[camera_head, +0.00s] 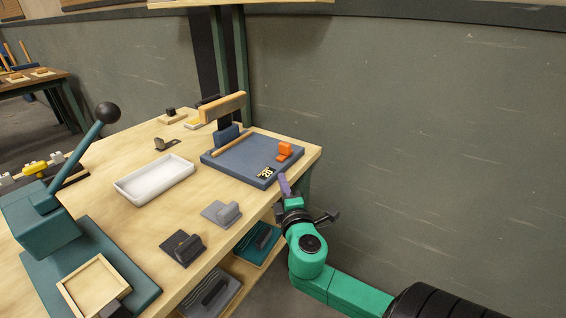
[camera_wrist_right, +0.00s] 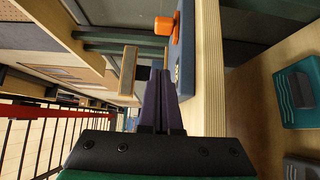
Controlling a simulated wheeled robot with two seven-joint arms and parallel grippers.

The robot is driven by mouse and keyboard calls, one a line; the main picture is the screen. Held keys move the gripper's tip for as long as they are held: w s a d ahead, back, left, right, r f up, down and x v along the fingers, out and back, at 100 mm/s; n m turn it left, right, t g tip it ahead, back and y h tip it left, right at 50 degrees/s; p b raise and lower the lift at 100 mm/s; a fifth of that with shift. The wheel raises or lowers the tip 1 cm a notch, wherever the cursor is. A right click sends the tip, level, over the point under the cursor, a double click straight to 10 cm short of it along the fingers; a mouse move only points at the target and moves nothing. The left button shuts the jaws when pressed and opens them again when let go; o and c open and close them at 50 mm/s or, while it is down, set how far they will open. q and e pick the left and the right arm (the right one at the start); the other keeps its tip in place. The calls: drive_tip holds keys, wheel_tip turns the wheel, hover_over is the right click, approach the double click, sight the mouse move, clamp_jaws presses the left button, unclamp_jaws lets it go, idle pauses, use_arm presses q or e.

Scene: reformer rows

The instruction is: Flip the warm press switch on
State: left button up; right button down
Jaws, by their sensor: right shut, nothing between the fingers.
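The warm press has a flat blue base (camera_head: 233,158) near the right end of the wooden table, with a wooden-topped handle (camera_head: 222,107) at its back. Its orange switch (camera_head: 285,151) sits on the right part of the base, beside a small display (camera_head: 265,173). The switch also shows at the top of the right wrist view (camera_wrist_right: 175,28). My right gripper (camera_head: 284,184) is just off the table's front edge, near the base's front right corner, and apart from the switch. Its purple fingers (camera_wrist_right: 160,98) are together and empty. My left gripper is out of view.
A white tray (camera_head: 154,179) stands left of the press. A teal lever press (camera_head: 42,232) stands at the left. Teal and grey pieces lie on the lower shelf (camera_head: 228,268). A green wall rises behind.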

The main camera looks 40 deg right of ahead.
sight(289, 150)
drive_tip(key=p+x, duration=0.1)
drive_tip(key=x, duration=0.9)
drive_tip(key=shift+w+d+r, duration=0.15)
drive_tip(key=shift+w, duration=0.05)
drive_tip(key=d, duration=0.2)
drive_tip(key=shift+w+d, duration=0.45)
drive_tip(key=shift+d, duration=0.4)
drive_tip(key=d, duration=0.1)
drive_tip(key=b, duration=0.1)
drive_tip(key=d, duration=0.1)
drive_tip(key=shift+w+d+f, duration=0.25)
drive_tip(key=shift+w+d, duration=0.1)
drive_tip(key=shift+w, duration=0.05)
drive_tip(key=shift+w+d, duration=0.1)
drive_tip(key=shift+d, duration=0.25)
drive_tip(key=shift+r, duration=0.2)
